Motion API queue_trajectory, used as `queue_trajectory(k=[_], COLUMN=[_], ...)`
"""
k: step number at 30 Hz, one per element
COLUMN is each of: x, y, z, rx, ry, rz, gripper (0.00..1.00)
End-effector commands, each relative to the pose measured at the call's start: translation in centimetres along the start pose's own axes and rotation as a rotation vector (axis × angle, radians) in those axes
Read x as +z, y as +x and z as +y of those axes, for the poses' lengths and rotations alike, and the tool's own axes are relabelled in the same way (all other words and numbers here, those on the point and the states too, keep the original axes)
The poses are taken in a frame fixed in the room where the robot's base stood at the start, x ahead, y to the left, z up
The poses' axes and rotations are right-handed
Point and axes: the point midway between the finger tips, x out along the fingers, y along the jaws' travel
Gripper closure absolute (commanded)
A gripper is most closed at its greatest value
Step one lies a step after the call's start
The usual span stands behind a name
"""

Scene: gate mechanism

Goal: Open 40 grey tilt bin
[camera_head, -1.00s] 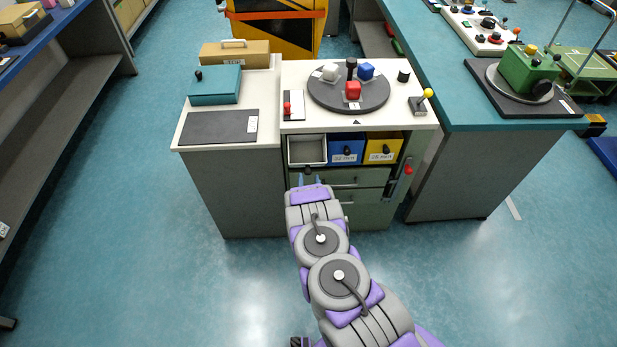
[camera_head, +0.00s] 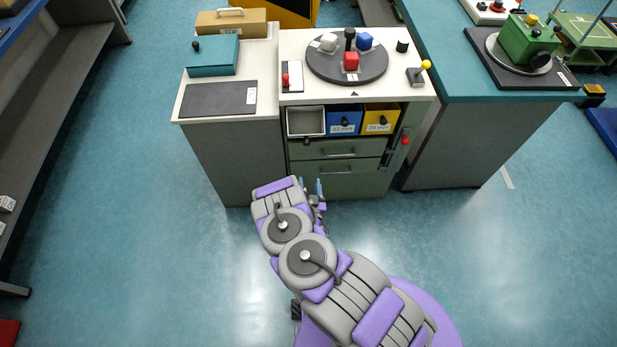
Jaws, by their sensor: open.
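The grey tilt bin (camera_head: 306,121) is at the left of a row of three bins under the white worktop. Its light rim and grey hollow inside face up, so it appears tilted outward, unlike its neighbours. Its black knob (camera_head: 307,141) shows low at its front. The blue bin (camera_head: 344,119) and yellow bin (camera_head: 380,119) beside it show labelled fronts with black knobs and look shut. My gripper (camera_head: 312,187) is open and empty, in front of the cabinet and below the grey bin in the picture, apart from its knob. My wrist hides part of the gripper.
Green drawers (camera_head: 338,148) with bar handles lie under the bins, with a red-handled latch (camera_head: 404,141) at their right. A turntable (camera_head: 347,62) with coloured blocks sits on the worktop. A teal counter (camera_head: 440,60) stands at the right. The floor around me is clear.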

Motion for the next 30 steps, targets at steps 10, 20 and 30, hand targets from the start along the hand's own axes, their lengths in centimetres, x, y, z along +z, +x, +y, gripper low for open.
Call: queue_trajectory(k=[10,20,30], x=[-0.1,-0.1,0.0], y=[-0.8,-0.8,0.2], z=[0.2,0.1,-0.8], rx=[0.0,0.0,0.04], ry=[-0.002,-0.001,0.035], rz=[0.002,0.002,-0.042], gripper=[0.44,0.44,0.44])
